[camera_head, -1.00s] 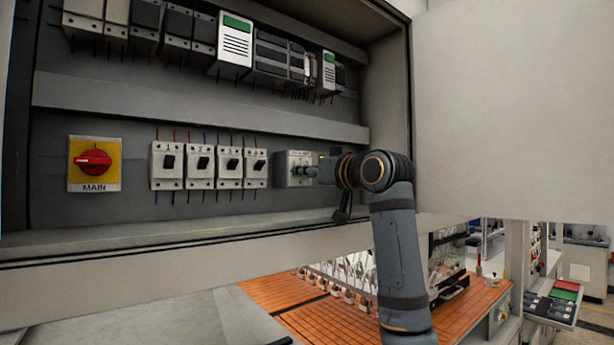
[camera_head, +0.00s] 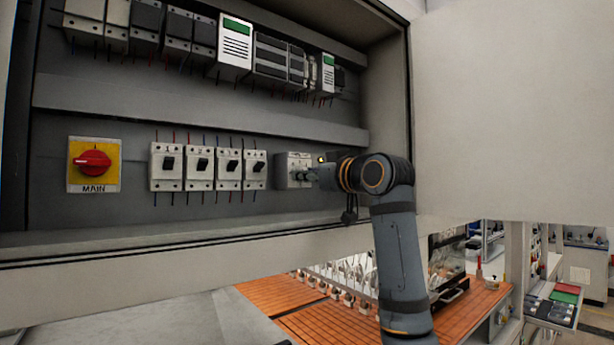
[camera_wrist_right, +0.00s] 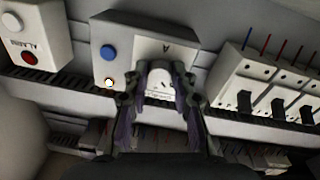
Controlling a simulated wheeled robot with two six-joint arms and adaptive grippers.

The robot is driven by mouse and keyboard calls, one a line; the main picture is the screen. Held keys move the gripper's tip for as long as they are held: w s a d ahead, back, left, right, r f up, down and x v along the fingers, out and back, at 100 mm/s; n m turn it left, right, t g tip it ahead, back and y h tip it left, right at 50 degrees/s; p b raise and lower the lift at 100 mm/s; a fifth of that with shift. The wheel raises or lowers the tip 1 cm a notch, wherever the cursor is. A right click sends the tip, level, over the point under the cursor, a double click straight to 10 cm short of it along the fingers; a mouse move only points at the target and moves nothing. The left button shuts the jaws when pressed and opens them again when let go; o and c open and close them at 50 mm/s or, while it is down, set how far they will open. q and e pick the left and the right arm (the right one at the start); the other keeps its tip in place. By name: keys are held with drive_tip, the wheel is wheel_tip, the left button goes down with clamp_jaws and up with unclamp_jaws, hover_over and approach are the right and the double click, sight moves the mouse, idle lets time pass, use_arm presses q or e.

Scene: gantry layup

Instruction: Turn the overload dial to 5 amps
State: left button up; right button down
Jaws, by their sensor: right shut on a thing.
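The overload relay (camera_head: 293,158) is a light grey box on the cabinet's back panel, right of the row of breakers. My left gripper is not in view.
Several breakers (camera_head: 199,168) stand left of the relay, and the red MAIN switch (camera_head: 93,160) is farther left. In the right wrist view, an ALARM box (camera_wrist_right: 32,35) is at the upper left. The cabinet's right side wall (camera_head: 388,95) is close to my right arm.

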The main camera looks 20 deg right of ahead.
drive_tip(key=c, duration=1.4)
unclamp_jaws()
drive_tip(key=shift+r, duration=0.1)
drive_tip(key=shift+c, duration=0.2)
drive_tip(key=o, duration=0.3)
drive_tip(key=shift+s+d, duration=0.1)
drive_tip(key=shift+s, duration=0.15)
drive_tip(key=shift+o, duration=0.2)
drive_tip(key=v, duration=1.2)
drive_tip(key=shift+w, duration=0.1)
